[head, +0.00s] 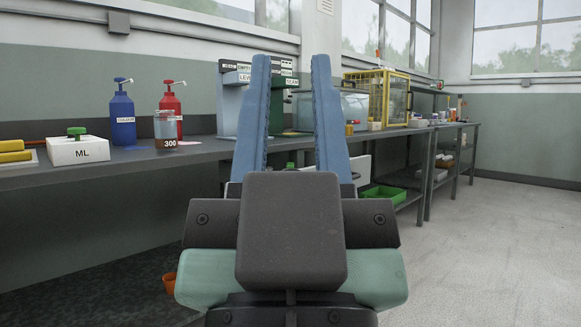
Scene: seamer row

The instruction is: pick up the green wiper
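My gripper (291,62) fills the middle of the head view. Its two blue fingers point up and stand well apart, with nothing held between them. I cannot make out a green wiper for certain. A small green piece (290,165) shows low between the fingers, mostly hidden by my gripper, and I cannot tell what it is. The fingers and gripper body hide part of the bench behind them.
A long grey bench (120,163) runs along the wall. On it stand a blue pump bottle (123,118), a red pump bottle (173,108), a beaker (165,128), a white ML box (79,151) and a yellow cage (377,95). A green tray (384,194) sits below. Floor (500,240) at right is clear.

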